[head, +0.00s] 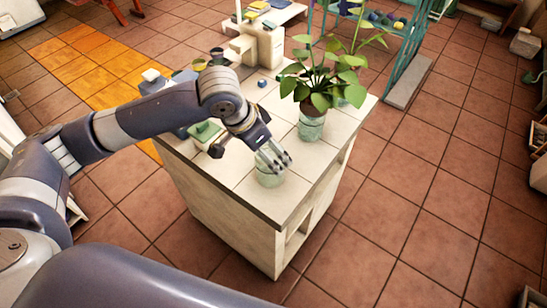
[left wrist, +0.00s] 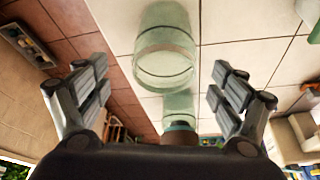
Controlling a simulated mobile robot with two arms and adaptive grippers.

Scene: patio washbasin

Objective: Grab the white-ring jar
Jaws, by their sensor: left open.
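A pale green glass jar (head: 268,178) stands on the white-tiled counter near its front edge. In the left wrist view the same jar (left wrist: 165,55) shows a pale ring around its rim; I take it as the white-ring jar. My left gripper (head: 273,157) is just above and beside it in the head view, partly covering its top. In the left wrist view my left gripper (left wrist: 152,92) has its fingers spread wide, with the jar ahead between them and nothing held. Contact cannot be told. My right gripper is not in view.
A leafy plant in a green glass pot (head: 311,126) stands on the counter, to the right behind the jar. A small green-lidded box (head: 206,134) stands left of the gripper. A cream tap block (head: 262,43) is at the back. Bare counter tiles (head: 232,170) lie left of the jar.

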